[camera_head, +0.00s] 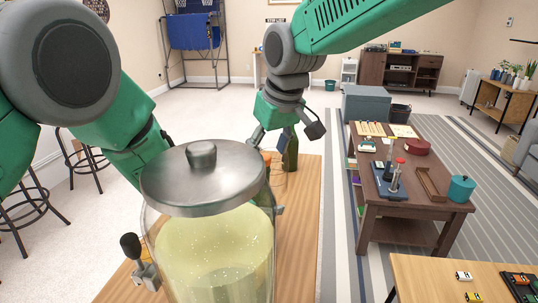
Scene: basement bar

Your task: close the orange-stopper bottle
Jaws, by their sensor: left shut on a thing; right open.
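An orange stopper (266,157) shows just behind the metal lid of the big glass jar, seemingly at the top of a dark green bottle (265,194), mostly hidden by the jar. My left arm reaches in behind the jar. Its gripper (277,209) is largely hidden there, shut on what looks like this bottle. My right gripper (284,139) hangs above the wooden counter, pointing down, fingers spread and empty. It is above and slightly right of the orange stopper. Whether the stopper is seated in the bottle cannot be told.
The large glass jar (215,255) with a metal lid stands close in front and blocks the view. Another green bottle (291,153) stands on the counter (300,225) below my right gripper. A black-knobbed metal object (138,262) is left of the jar. The counter's right side is clear.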

